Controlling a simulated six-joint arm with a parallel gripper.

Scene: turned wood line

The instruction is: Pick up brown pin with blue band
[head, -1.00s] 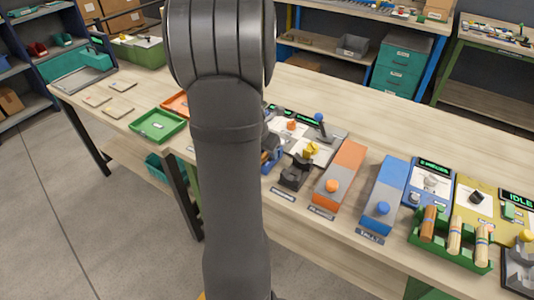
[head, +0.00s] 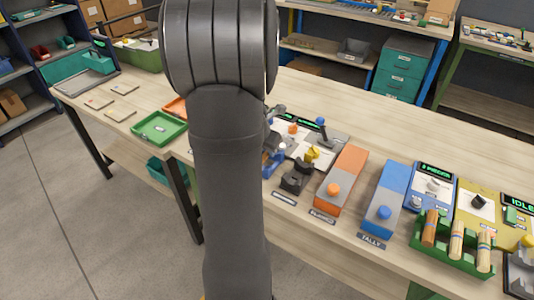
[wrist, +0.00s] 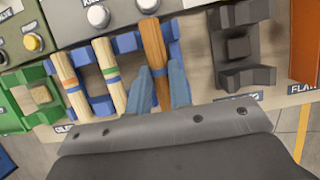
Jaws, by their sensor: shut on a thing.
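The brown pin with a blue band (wrist: 154,50) lies in a blue rack (wrist: 98,75) in the wrist view, at the right end of its row. Two lighter wooden pins lie to its left: one with an orange band (wrist: 72,85) and one with a green band (wrist: 110,75). My gripper (wrist: 162,80) has its blue fingers on either side of the brown pin, shut on it near the band. I cannot tell whether the pin is clear of the rack. In the head view my arm hides the gripper's grip and most of the rack.
A dark holder (wrist: 240,45) stands right of the brown pin, and a green block holder (wrist: 35,98) stands left. In the head view, a green rack (head: 455,255) with several pins is at right. Orange (head: 342,180) and blue (head: 385,200) boxes stand between.

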